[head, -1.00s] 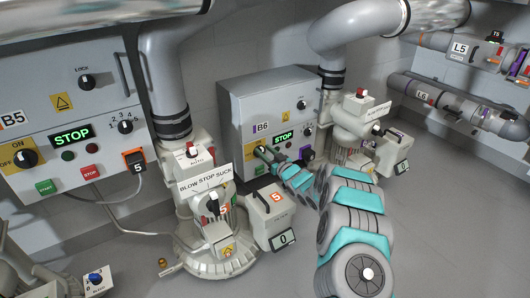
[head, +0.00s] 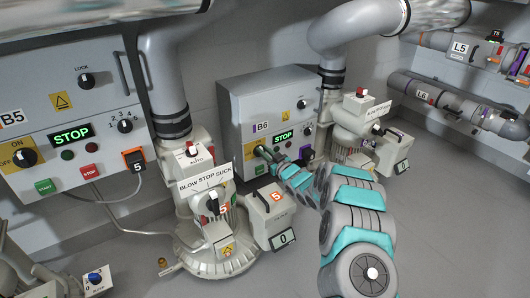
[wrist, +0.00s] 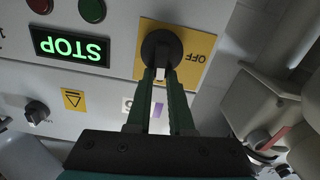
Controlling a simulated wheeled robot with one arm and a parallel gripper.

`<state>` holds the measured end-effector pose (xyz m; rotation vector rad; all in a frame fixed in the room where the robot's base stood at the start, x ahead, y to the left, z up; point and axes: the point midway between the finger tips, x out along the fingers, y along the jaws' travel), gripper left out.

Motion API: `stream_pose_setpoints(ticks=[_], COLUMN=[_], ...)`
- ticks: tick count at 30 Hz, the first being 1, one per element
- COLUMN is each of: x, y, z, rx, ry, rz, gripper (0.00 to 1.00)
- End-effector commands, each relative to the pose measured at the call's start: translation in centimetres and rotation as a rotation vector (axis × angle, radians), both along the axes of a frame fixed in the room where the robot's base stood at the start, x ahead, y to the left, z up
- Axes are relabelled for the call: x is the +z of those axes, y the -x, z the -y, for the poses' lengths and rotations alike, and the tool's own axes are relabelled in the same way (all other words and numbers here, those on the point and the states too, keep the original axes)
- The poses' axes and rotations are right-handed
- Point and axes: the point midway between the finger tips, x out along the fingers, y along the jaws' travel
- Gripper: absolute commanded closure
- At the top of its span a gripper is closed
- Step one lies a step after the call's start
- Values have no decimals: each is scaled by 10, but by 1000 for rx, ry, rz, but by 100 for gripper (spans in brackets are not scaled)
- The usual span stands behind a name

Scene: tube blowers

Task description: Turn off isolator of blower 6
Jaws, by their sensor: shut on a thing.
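The B6 panel (head: 262,95) is a grey box with a lit STOP display, which also shows upside down in the wrist view (wrist: 72,47). Its isolator is a round black knob (wrist: 160,46) on a yellow plate (wrist: 203,42). OFF is readable on the plate; the ON side is hidden. My gripper (wrist: 163,76) is shut on the knob's handle, with both green fingers reaching up to it. In the head view my gripper (head: 267,153) is at the panel's lower left and covers most of the knob. The knob's exact angle is hard to tell.
The B5 panel (head: 70,100) stands at the left with its own isolator (head: 24,157). A blower (head: 205,180) marked 5 stands between the panels. Blower 6 (head: 352,125) is right of the B6 panel. Pipes L5 and L6 (head: 425,94) run along the right wall. The right floor is clear.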

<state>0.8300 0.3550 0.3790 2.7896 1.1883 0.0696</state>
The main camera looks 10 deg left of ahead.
Motion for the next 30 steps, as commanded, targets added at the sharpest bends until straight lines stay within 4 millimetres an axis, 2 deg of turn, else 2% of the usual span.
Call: stream_pose_setpoints(ticks=[6, 16, 17, 24, 30], x=[-1, 0, 0, 0, -1], y=[2, 2, 2, 3, 2], z=[-3, -3, -3, -3, -3], rx=[1, 0, 0, 0, 0], ry=[92, 102, 102, 101, 102], rz=[97, 107, 107, 107, 106], gripper=[100, 100, 78, 51, 50])
